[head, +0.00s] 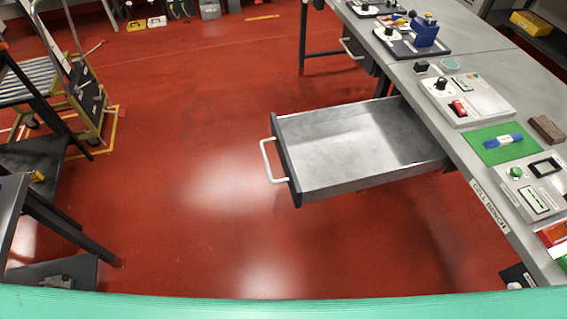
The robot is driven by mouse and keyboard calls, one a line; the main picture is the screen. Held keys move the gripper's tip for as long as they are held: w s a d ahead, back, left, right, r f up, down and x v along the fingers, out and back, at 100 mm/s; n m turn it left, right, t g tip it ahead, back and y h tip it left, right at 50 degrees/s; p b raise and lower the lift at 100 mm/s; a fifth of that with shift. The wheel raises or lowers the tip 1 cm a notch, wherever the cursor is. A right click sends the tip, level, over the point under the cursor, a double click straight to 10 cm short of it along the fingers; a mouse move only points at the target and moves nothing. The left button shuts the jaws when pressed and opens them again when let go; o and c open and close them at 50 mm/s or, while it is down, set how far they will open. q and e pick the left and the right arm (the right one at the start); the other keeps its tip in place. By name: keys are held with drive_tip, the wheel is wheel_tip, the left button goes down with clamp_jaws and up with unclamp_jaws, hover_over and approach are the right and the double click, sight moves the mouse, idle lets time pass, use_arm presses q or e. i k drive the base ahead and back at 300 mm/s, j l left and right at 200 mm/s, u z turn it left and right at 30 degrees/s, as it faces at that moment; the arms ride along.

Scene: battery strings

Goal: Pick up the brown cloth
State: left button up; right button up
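A small brown, folded-looking item (547,128), which appears to be the brown cloth, lies on the grey bench (463,163) near the right edge of the head view. Neither of my grippers shows in this view.
An empty open drawer (347,146) juts out from the bench over the red floor. A white control box (473,98) and a blue tool (425,31) stand farther along the bench. A cart (82,90) and dark shelves (40,152) stand left. The middle floor is clear.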

sight(549, 131)
drive_tip(key=z, duration=1.75)
